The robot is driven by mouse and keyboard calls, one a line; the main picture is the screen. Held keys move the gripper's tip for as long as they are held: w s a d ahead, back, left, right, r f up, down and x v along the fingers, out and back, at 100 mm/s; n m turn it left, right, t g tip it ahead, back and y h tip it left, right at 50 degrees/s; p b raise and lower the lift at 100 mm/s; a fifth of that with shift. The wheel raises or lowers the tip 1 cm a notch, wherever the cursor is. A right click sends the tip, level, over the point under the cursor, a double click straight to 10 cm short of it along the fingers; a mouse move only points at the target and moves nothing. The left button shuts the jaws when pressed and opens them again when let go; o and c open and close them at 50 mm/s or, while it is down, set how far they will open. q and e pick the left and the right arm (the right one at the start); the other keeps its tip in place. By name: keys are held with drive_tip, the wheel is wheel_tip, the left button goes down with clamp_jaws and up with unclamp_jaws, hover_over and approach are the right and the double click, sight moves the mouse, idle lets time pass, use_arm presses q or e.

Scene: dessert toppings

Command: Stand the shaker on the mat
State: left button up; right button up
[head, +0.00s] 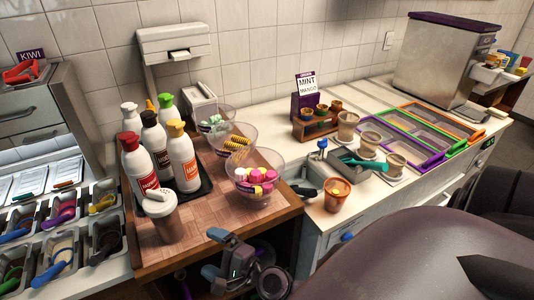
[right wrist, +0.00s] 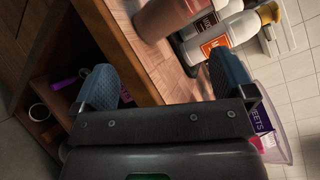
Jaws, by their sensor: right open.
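The shaker (head: 165,217), a brownish-pink cup with a pale domed lid, stands upright near the front left of the wooden counter top. The dark mat (head: 206,184) lies behind it under several sauce bottles. My right gripper (head: 212,254) is open and empty at the counter's front edge, just in front of and below the shaker, not touching it. In the right wrist view, the shaker's lower body (right wrist: 166,17) shows ahead between the two blue fingers (right wrist: 163,78); its lid is out of frame. My left gripper is not in view.
Sauce bottles (head: 184,160) crowd the mat. Clear bowls of sweets (head: 255,178) stand to the right. Topping bins with scoops (head: 57,250) are at the left. An orange cup (head: 337,194) stands on the white counter. Wooden top (head: 215,218) is bare right of the shaker.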

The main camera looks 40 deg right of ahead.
drive_tip(key=s+d+f+n+g+h, duration=0.2)
drive_tip(key=s+f+n, duration=0.3)
drive_tip(key=n, duration=0.5)
drive_tip(key=s+d+f+n+g+h, duration=0.3)
drive_tip(key=s+d+f+n, duration=0.2)
drive_tip(key=n, duration=0.6)
drive_tip(key=shift+s+d+f, duration=0.25)
drive_tip(key=shift+s, duration=0.05)
idle(0.9)
